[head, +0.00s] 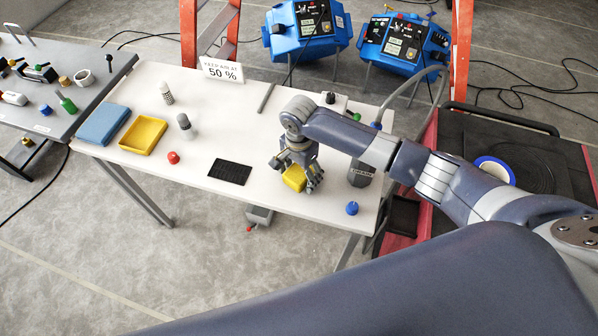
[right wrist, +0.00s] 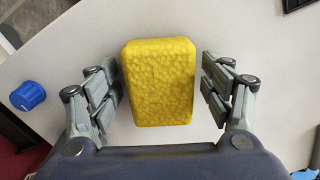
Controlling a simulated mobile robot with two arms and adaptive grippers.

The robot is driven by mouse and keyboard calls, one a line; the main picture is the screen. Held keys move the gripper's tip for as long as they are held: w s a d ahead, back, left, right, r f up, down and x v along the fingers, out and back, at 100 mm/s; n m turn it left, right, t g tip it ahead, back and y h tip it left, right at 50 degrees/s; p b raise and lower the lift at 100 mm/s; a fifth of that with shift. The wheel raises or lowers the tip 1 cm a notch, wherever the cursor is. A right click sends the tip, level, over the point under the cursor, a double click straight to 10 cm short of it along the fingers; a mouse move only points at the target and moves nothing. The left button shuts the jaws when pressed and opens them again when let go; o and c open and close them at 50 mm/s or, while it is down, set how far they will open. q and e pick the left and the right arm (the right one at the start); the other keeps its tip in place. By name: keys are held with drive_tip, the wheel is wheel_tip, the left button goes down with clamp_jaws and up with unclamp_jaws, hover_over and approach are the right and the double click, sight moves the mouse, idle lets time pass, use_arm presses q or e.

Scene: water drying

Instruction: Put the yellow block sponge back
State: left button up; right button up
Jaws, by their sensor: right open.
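The yellow block sponge (head: 294,178) is on the white table near its right end, under my right gripper (head: 298,182). In the right wrist view the sponge (right wrist: 159,82) lies between the two fingers of my right gripper (right wrist: 160,88), with a small gap on each side. The right gripper is open and points down. Part of the sponge is hidden by the fingers in the head view. A shallow yellow tray (head: 143,148) sits at the table's left end beside a blue tray or block (head: 103,123). My left gripper is not in view.
A black mat (head: 230,172) lies left of the gripper. A blue knob (head: 352,208) and a dark grey container (head: 361,172) are to its right.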

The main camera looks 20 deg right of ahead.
sight(299, 172)
wheel_tip(299, 172, up, 12)
drive_tip(key=b, duration=0.1)
drive_tip(key=shift+r, duration=0.2)
idle(0.7)
